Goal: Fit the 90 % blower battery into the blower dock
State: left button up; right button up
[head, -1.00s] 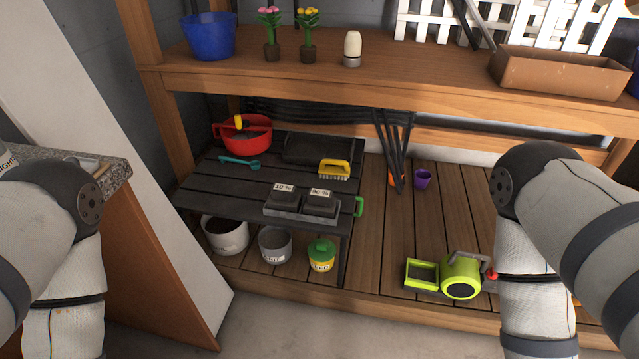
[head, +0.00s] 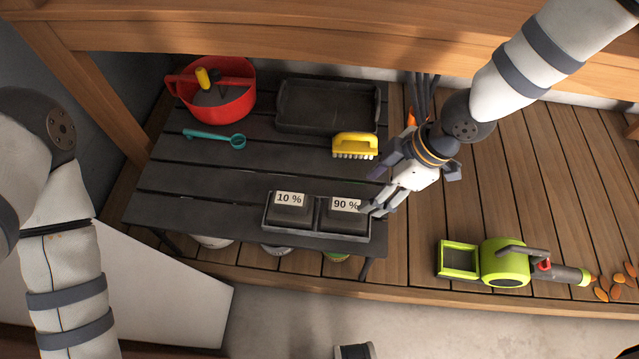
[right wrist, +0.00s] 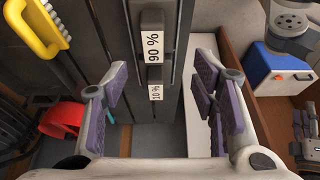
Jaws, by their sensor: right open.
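The 90 % battery (head: 342,221) is a dark block with a white label. It sits beside the 10 % battery (head: 289,213) in a grey charger tray (head: 316,229) at the front of the dark slatted table. My right gripper (head: 374,192) is open and empty, close to the 90 % battery's right side; contact is unclear. The right wrist view shows the 90 % battery (right wrist: 152,20) and 10 % battery (right wrist: 155,74) beyond the open fingers (right wrist: 160,78). The lime-green blower (head: 503,262) lies on the deck at right, its square dock (head: 458,260) open and empty. My left gripper is out of view.
A yellow brush (head: 355,145), black tray (head: 328,104), teal scoop (head: 215,138) and red bowl (head: 222,95) are on the dark table (head: 165,215). A wooden shelf (head: 300,45) crosses above. The deck between table and blower is clear.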

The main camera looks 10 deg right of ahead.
aim_at(347, 205)
jog(key=x, duration=0.7)
jog(key=w+b+x, duration=0.1)
jog(key=x, duration=0.3)
jog(key=shift+w+a+f, duration=0.1)
jog(key=shift+a+f, duration=0.1)
jog(key=shift+f, duration=0.1)
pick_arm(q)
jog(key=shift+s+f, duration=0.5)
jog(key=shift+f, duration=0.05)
pick_arm(e)
jog(key=shift+r, duration=0.1)
grip_shut()
